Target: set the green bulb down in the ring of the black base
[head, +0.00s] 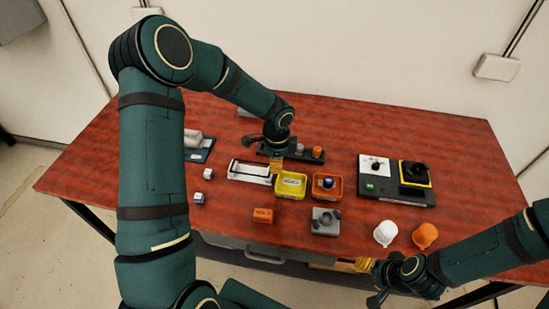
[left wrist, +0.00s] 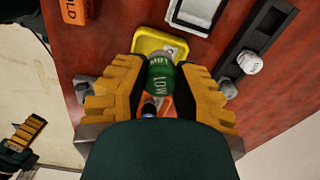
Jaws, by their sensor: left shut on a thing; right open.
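My left gripper (head: 277,166) is above the table near the back trays. In the left wrist view its yellow fingers (left wrist: 160,88) are shut on the green bulb (left wrist: 161,78), which bears white lettering. The bulb is not clearly visible in the head view. The long black base (head: 263,151) lies behind the trays, partly hidden by my left arm. It also shows in the left wrist view (left wrist: 262,38), right of the bulb and apart from it, with a pale bulb (left wrist: 249,63) standing on it. An orange bulb (head: 317,152) is at its right end. My right gripper (head: 368,280) is open and empty at the front edge.
A white tray (head: 246,178), a yellow tray (head: 291,194) and an orange tray (head: 337,193) stand in a row. A black control panel (head: 397,194) is to the right. White (head: 385,234) and orange (head: 425,236) cups stand at the front right. The back right is clear.

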